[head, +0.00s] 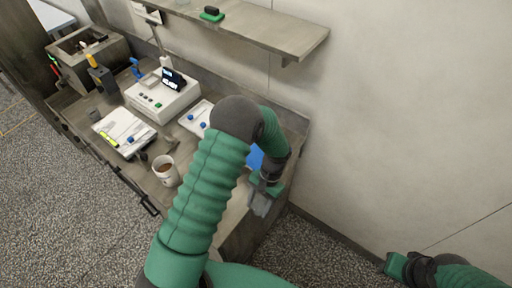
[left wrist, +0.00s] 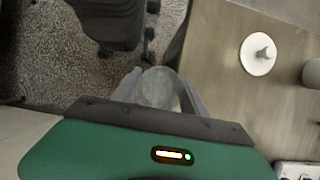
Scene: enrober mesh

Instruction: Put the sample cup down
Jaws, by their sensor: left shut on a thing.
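The sample cup (left wrist: 160,88) is a clear, see-through vessel between the two grey fingers of my left gripper (left wrist: 158,92) in the left wrist view. The fingers are shut on its sides. In the head view my left gripper (head: 261,203) is at the right end of the counter (head: 228,217), pointing down; I cannot make out the cup there. In the wrist view the cup overlaps the line where counter and floor meet, and I cannot tell its height. My right gripper (head: 393,266) is low at the right, away from the counter, with its fingers unclear.
A white mug (head: 165,171) of brown contents stands near the counter's front edge. A white instrument (head: 163,98), white tray (head: 123,132) and sink (head: 88,55) lie farther left. A white disc with a knob (left wrist: 258,55) lies on bare counter. A shelf (head: 265,30) hangs above.

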